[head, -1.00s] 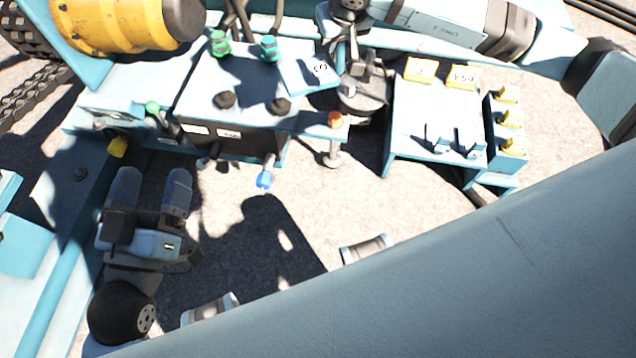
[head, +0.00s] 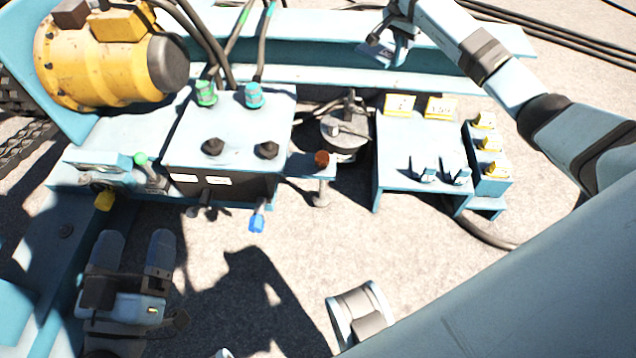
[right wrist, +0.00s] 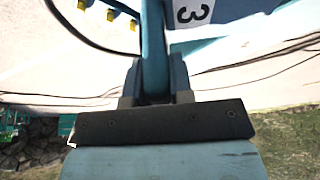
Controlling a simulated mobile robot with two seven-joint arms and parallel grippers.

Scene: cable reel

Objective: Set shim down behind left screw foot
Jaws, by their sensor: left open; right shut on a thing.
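My right gripper (head: 398,22) is at the upper right of the head view, shut on the shim (head: 376,52), a blue piece with a white numbered label. The shim is in the air. A screw foot (head: 321,190) with a brown top (head: 321,159) stands at the right end of the blue valve bench; I cannot tell if it is the left one. My left gripper (head: 133,250) is open and empty at the lower left.
A yellow motor (head: 105,60) is at upper left.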

